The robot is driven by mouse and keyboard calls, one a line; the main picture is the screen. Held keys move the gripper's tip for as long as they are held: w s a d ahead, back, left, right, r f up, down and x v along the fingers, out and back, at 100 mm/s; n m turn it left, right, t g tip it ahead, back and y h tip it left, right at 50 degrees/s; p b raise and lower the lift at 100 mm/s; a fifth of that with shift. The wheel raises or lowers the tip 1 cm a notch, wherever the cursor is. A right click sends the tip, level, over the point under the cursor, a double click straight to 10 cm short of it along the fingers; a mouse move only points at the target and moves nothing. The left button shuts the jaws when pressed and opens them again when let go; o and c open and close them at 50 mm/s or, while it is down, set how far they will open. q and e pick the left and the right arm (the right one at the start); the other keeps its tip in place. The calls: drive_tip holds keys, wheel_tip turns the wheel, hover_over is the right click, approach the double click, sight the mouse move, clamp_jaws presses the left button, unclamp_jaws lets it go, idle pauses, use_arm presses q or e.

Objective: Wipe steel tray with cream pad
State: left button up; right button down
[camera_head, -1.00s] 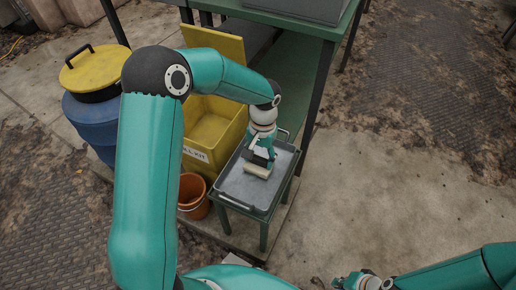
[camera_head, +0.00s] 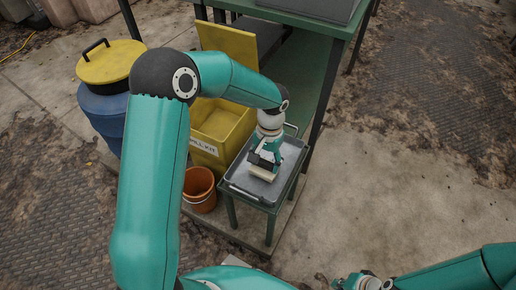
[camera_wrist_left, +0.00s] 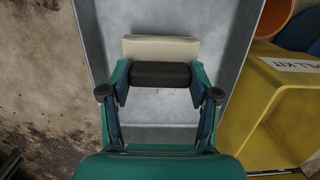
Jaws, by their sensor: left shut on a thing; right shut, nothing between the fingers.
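The steel tray (camera_head: 241,182) lies on a small green stand, and its grey floor (camera_wrist_left: 160,108) also fills the middle of the left wrist view. My left gripper (camera_head: 265,160) is above the tray, shut on the black grip of the cream pad (camera_head: 262,173). In the left wrist view the cream pad (camera_wrist_left: 160,47) lies past the black grip, between the tray's side walls. The pad appears to be at the tray floor, but whether it touches is hard to tell. My right gripper (camera_head: 345,282) is shut and empty at the bottom of the head view, away from the tray.
A yellow spill kit box (camera_head: 222,122) with its lid up stands behind the tray, close to my left arm. An orange bucket (camera_head: 201,190) stands left of the stand. A blue barrel (camera_head: 101,110) is farther left. A green table (camera_head: 320,75) stands behind. The floor at right is clear.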

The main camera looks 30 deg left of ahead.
use_arm(q)
drive_tip(key=shift+a+r+p, duration=0.15)
drive_tip(key=shift+r+p, duration=0.15)
drive_tip(key=shift+r, duration=0.3)
drive_tip(key=shift+s+a+r+p, duration=0.15)
drive_tip(key=shift+r+p, duration=0.4)
drive_tip(key=shift+r, duration=0.3)
drive_tip(key=shift+r+p, duration=1.4)
drive_tip(key=shift+r, duration=0.4)
